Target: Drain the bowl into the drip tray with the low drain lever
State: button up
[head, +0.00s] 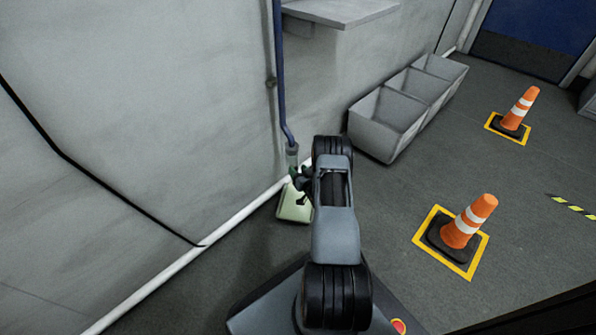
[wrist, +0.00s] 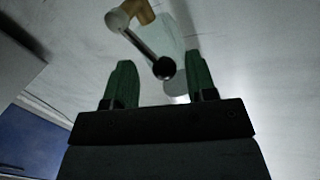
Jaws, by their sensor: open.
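The low drain lever is a metal rod with a black ball knob (wrist: 164,68), running from a brass fitting (wrist: 138,12) in the wrist view. My gripper (wrist: 159,60) is open, its two green fingers apart on either side of the knob in that view. I cannot tell whether they touch it. In the head view my gripper (head: 301,184) is low by the wall, and my arm hides the lever. A greyish bowl (head: 292,151) hangs at the lower end of the blue pipe. The pale green drip tray (head: 294,210) lies on the floor below, partly hidden by my arm.
A blue pipe (head: 281,80) runs down the wall beside a shelf (head: 340,10). Grey open bins (head: 385,122) stand along the wall to the right. Two orange cones (head: 467,222) stand on the floor further right. The floor between bins and cones is clear.

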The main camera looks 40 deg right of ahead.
jog(key=s+a+r+p, duration=0.1)
jog(key=s+p, duration=0.3)
jog(key=s, duration=0.9)
jog(key=shift+a+p, duration=0.35)
jog(key=shift+a, duration=0.05)
jog(key=shift+s, duration=0.1)
